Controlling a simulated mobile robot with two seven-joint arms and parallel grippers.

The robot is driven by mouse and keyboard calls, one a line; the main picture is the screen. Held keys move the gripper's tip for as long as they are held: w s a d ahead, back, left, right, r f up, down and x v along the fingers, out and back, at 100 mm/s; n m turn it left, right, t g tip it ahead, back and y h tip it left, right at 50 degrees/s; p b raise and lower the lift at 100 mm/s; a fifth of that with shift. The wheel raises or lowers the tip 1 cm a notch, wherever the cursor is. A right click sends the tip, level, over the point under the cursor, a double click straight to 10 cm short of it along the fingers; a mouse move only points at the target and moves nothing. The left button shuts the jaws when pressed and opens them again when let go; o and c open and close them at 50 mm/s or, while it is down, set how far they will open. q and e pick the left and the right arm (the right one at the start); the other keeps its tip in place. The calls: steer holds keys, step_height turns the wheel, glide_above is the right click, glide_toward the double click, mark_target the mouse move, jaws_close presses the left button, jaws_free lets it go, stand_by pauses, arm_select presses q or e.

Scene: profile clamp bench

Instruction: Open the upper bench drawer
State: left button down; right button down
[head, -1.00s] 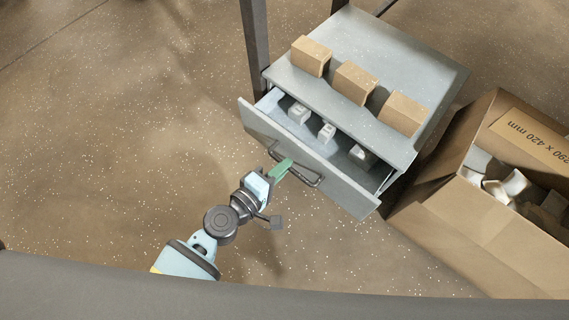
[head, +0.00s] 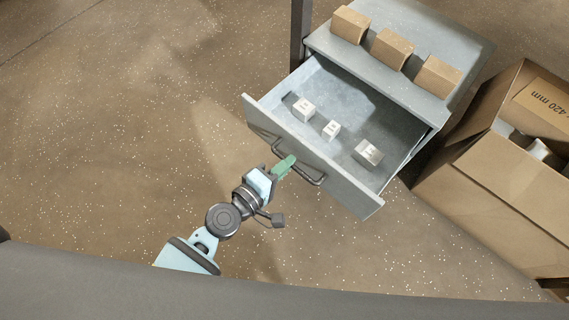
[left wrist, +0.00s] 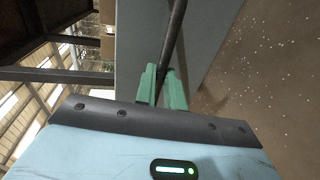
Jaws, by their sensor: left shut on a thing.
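The upper bench drawer (head: 262,117) is grey and pulled well out of its cabinet (head: 440,98) in the head view. Its dark bar handle (head: 314,181) runs along the front. My left gripper (head: 284,165) has green fingers shut on the handle near its left part. In the left wrist view the green fingers (left wrist: 162,88) sit on both sides of the dark handle bar (left wrist: 174,38), with the drawer front (left wrist: 140,45) behind. Three small pale blocks, among them one block (head: 368,152), lie inside the drawer. My right gripper is not in view.
Three brown boxes, one of them in the middle (head: 391,48), stand on the cabinet top. An open cardboard carton (head: 490,175) with pale items stands to the right of the cabinet. The speckled floor (head: 130,110) on the left is clear.

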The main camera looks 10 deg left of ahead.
arm_select(q)
steer(key=shift+s+a, duration=0.2)
steer(key=shift+s, duration=0.1)
steer(key=c, duration=1.5)
jaws_free()
steer(key=v, duration=0.7)
steer(key=shift+s+a, duration=0.25)
steer(key=shift+s, duration=0.1)
